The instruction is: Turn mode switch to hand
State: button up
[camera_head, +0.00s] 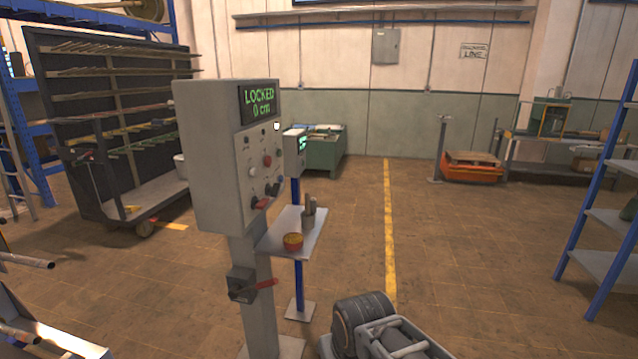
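A grey control box (212,150) stands on a post at left of centre, its panel facing right and seen at a steep angle. Its green display (259,103) reads "LOCKED 0 cm". Below are a red button (267,160), small dark knobs (252,171) and a red-handled switch (260,203) low on the panel. Labels are too small to read, so I cannot tell which control is the mode switch or where it points. Part of my arm shows at the bottom, right of the post, apart from the panel. My gripper's fingers are not in view.
A shelf (283,243) with a small yellow-red bowl (293,241) and a cup of tools (308,216) juts out right of the post. A red-handled lever box (243,284) sits lower on the post. A blue rack (590,210) stands far right. Open floor lies between.

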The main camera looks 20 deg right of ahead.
aim_at(273, 191)
jog(key=z, duration=0.2)
jog(key=i, duration=1.45)
jog(key=u, duration=0.75)
